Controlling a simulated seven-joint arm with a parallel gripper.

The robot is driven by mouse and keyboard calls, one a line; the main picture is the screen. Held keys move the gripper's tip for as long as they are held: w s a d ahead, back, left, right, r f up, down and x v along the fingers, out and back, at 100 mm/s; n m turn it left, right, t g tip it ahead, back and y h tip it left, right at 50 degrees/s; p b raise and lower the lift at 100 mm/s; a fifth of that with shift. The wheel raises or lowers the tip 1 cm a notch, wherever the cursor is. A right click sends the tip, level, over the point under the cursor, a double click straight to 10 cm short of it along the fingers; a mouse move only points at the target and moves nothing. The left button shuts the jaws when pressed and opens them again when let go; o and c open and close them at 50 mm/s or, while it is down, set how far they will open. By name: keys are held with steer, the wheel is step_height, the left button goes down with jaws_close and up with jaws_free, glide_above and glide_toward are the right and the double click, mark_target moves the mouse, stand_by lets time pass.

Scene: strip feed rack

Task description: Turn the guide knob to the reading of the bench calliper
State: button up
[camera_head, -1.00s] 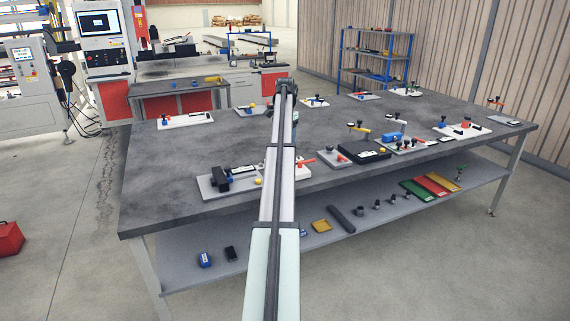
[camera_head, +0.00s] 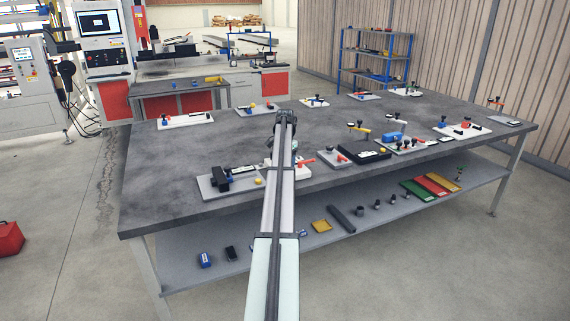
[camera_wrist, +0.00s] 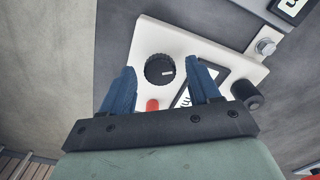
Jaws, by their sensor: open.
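My gripper (camera_wrist: 160,92) is open and empty in the wrist view, its two blue fingers reaching toward a white plate (camera_wrist: 160,28). On the plate is a round black knob (camera_wrist: 159,69) with a white mark pointing right. It lies just beyond and between the fingertips, and I see no contact. A label with dark figures (camera_wrist: 184,99) is partly hidden by the right finger, so I cannot read it. In the head view the white plate (camera_head: 303,172) is partly behind my arm. I cannot make out which item is the bench calliper.
In the wrist view a red part (camera_wrist: 152,105), a black cylinder (camera_wrist: 246,93) and a bolt (camera_wrist: 265,46) are close by. In the head view a grey plate with a black block (camera_head: 222,178) stands left, and a black tray (camera_head: 364,156) right.

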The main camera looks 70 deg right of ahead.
steer(key=shift+c, duration=0.3)
steer(key=c, duration=1)
steer(key=shift+o, duration=0.2)
steer(key=n, duration=0.3)
steer(key=shift+n, duration=2.4)
steer(key=o, duration=1)
